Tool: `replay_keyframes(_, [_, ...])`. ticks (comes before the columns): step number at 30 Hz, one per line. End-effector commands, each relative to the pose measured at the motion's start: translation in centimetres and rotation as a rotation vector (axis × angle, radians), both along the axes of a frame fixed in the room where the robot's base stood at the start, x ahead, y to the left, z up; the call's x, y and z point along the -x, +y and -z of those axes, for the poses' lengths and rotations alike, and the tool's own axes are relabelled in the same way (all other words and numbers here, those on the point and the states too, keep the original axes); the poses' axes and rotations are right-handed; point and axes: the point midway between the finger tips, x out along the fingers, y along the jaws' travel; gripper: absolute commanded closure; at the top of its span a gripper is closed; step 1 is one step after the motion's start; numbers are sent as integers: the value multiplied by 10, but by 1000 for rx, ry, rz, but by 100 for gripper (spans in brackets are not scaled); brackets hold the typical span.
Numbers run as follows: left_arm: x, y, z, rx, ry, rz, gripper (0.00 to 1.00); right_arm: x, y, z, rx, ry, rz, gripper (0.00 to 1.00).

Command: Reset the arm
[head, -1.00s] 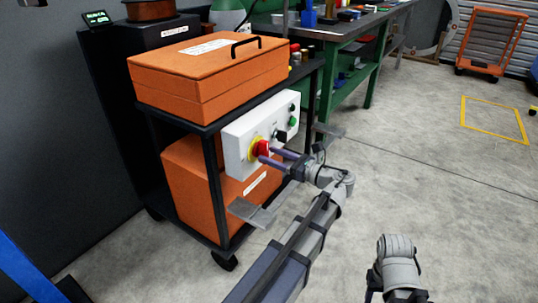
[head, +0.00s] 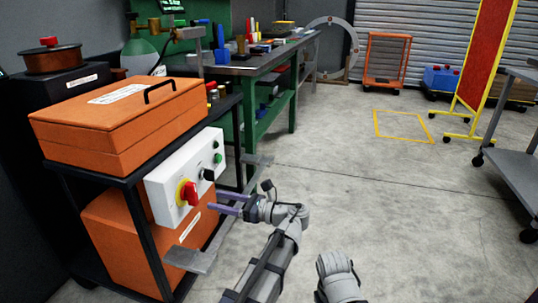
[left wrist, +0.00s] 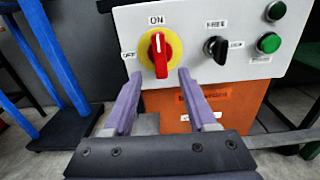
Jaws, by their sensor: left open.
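A white control box (head: 185,178) is mounted on the side of a black cart. It carries a red rotary switch on a yellow disc (head: 187,193), a black selector knob (head: 208,174) and two green round controls (head: 217,151). In the left wrist view, the red handle (left wrist: 160,56) stands upright, its white mark toward ON. The black knob (left wrist: 217,48) is to its right; its labels are too small to read surely. My left gripper (head: 210,202) is open and empty, its purple fingers pointing at the box, apart from the red switch.
Orange cases (head: 120,120) sit on the cart's top and lower shelf. A grey plate (head: 190,259) sticks out below the box. A green workbench (head: 262,66) with tools stands behind. Open floor (head: 400,220) lies to the right, with a grey trolley (head: 515,160) at the far right.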

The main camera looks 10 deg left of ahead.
Motion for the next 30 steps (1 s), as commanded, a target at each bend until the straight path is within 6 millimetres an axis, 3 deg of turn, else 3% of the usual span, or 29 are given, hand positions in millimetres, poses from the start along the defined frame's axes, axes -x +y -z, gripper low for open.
replay_keyframes(4, [10,-4,14,104,-81,9,43,0,0,-7,0,0,0,50])
replay_keyframes(8, [30,-21,53,360,-277,-11,43,0,0,-19,1,0,-1,50])
replay_keyframes(12, [61,-60,100,691,-523,-139,43,0,0,-33,1,1,-3,50])
replay_keyframes(18, [105,-128,142,1039,-770,-445,43,0,-1,-47,2,1,-4,50])
replay_keyframes(28, [165,-219,154,1291,-941,-976,43,0,-1,-64,3,1,-6,50])
replay_keyframes(30, [161,-219,133,1287,-944,-972,43,0,-1,-85,2,2,-6,50])
